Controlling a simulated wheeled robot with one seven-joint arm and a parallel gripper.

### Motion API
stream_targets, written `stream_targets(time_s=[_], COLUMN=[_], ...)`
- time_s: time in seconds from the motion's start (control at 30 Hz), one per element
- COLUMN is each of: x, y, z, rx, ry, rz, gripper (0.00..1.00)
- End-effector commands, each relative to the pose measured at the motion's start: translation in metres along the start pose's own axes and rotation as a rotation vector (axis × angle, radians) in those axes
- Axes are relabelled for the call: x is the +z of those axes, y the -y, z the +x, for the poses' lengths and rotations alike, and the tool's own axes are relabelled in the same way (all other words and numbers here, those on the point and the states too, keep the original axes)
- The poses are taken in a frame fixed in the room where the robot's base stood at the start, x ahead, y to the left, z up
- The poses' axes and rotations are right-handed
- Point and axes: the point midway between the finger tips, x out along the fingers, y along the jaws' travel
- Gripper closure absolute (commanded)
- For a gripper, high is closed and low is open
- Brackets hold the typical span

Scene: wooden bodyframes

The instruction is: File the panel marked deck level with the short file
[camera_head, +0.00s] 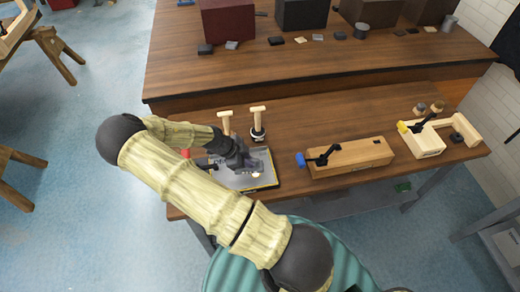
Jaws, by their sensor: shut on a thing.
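My gripper (244,168) is low over a grey tray-like surface with a yellow-and-black edge (274,180) at the left end of the near workbench. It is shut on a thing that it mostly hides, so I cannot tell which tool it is. A small pale round spot (256,176) shows beside the jaws. One pale wooden handle (226,122) stands upright just behind my gripper; its lower part is hidden. Another wooden handle (258,116) stands upright in a dark holder to the right. No deck marking can be read.
On the near workbench (300,112), a wooden block with a blue-knobbed black clamp (350,160) stands right of the tray. A pale wooden fixture with a yellow-knobbed clamp (425,140) is farther right. Dark boxes (300,12) and small pieces are on the bench behind.

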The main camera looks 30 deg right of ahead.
Motion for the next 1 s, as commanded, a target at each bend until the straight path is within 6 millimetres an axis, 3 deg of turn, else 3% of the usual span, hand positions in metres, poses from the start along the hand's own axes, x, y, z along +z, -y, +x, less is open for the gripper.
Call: stream_targets(time_s=[0.33,0.77,1.0], x=[-0.023,-0.025,-0.035], y=[0.007,0.007,-0.016], z=[-0.024,-0.026,-0.033], rx=[0.006,0.007,0.01], ry=[-0.002,-0.003,-0.003], rz=[0.013,0.013,0.015], gripper=[1.0,1.0,1.0])
